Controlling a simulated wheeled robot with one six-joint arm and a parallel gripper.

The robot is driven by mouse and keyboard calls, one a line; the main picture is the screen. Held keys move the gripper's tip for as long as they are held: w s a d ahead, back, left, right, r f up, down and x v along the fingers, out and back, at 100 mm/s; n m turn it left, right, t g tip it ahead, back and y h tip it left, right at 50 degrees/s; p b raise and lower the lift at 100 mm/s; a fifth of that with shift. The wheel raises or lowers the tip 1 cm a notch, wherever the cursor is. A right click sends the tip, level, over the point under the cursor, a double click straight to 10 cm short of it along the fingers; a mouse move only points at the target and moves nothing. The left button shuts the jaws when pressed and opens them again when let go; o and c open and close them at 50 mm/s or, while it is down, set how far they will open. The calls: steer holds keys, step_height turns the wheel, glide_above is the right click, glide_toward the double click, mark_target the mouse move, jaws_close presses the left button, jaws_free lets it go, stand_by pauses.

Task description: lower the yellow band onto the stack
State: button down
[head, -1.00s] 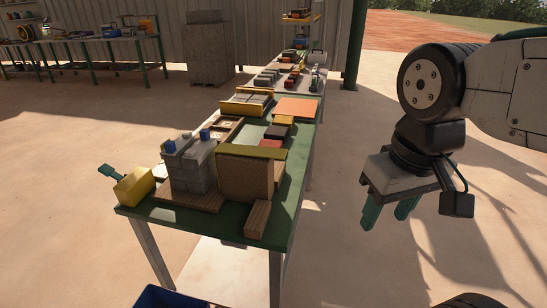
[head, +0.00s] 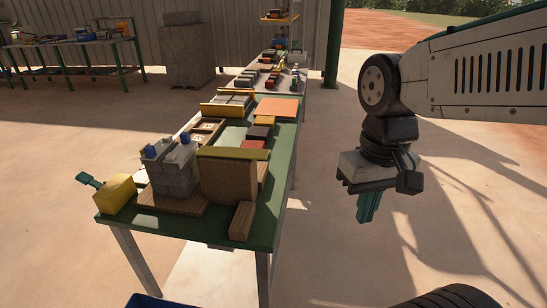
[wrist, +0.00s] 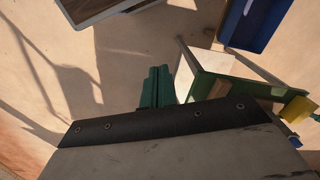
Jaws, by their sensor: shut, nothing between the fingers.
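A yellow band (head: 234,154) lies level along the top edge of an upright brown panel (head: 228,182) near the front of the green table. A stack of grey blocks (head: 177,180) with blue pieces on top stands just left of the panel, on a brown board. A second yellow bar (head: 228,110) stands farther back; I cannot tell which one the task means. My gripper (head: 367,210) hangs to the right of the table, off its edge, pointing down. Its green fingers are shut together and empty, as the wrist view (wrist: 157,88) also shows.
The green table (head: 262,212) also bears a yellow box (head: 117,194) with a teal handle, a wooden block (head: 241,221), an orange slab (head: 276,107) and several small blocks. A blue bin (head: 150,301) stands at the front.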

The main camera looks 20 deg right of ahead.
steer(key=w+d+f+m+t+y, duration=0.2)
steer(key=w+f+m+y, duration=0.2)
steer(key=w+m, duration=0.45)
steer(key=w+d+f+m+t+y, duration=0.2)
steer(key=w+f+m+t+y, duration=0.3)
steer(key=w, duration=0.7)
steer(key=w+d+f+m+y, duration=0.1)
steer(key=w+f+m+y, duration=0.15)
steer(key=w+m, duration=0.7)
steer(key=w+d+x, duration=0.1)
steer(key=x, duration=1)
steer(key=shift+s+r, duration=0.15)
steer(key=shift+r, duration=1.95)
steer(key=shift+d, duration=0.1)
